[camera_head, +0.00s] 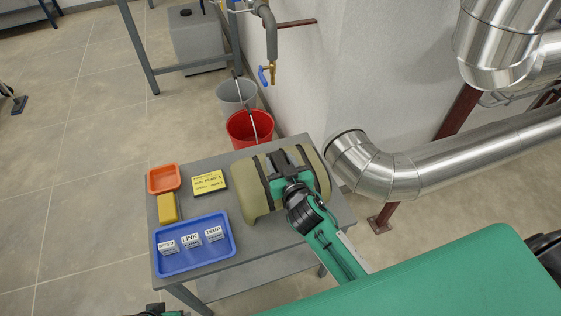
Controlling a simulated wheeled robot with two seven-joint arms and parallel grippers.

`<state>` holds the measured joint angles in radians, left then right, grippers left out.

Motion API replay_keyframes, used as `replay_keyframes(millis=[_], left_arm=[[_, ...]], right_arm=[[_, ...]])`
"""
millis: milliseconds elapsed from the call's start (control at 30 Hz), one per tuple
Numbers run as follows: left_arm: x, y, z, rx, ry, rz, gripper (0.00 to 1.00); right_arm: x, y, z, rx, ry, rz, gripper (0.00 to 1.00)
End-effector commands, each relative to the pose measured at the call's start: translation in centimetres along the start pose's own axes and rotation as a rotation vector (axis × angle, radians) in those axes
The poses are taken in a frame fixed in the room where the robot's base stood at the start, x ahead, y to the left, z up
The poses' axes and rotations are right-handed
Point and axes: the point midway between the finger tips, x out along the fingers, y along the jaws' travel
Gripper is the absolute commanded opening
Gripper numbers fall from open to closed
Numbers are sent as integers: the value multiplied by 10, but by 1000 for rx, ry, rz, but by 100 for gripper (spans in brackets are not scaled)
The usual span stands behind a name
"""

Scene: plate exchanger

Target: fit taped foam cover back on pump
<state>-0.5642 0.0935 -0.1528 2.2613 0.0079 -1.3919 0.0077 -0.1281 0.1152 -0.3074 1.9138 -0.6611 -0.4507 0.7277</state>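The foam cover (250,196) is a rounded tan block with dark tape bands, lying on the right half of a grey table (200,275). My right gripper (282,158) is over the top of the cover, at its middle, with its arm coming in from the lower right. The gripper and wrist hide part of the cover's top and front. Whether the fingers are open or shut on the cover is not clear. No pump can be made out. Only a small dark and green piece of my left arm or gripper (155,310) shows at the bottom edge.
A blue tray (228,250) holds blocks labelled SPEED, LINK and TEMP. A yellow block (167,208), an orange tray (176,185) and a yellow sign (210,183) are also left of the cover. Red (238,128) and grey (232,98) buckets stand behind; a silver pipe (450,165) runs close at right.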

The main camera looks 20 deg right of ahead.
Motion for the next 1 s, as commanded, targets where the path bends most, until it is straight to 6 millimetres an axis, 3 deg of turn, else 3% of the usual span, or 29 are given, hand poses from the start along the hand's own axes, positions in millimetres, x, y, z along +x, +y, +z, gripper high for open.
replay_keyframes(millis=[433, 1000], left_arm=[[1, 0, 0, 0, -3, -1, 66], [7, -1, 0, 1, -6, -1, 66]], right_arm=[[-3, 0, -3, -1, 0, 0, 54], [-95, 0, -2, 1, -1, 1, 54]])
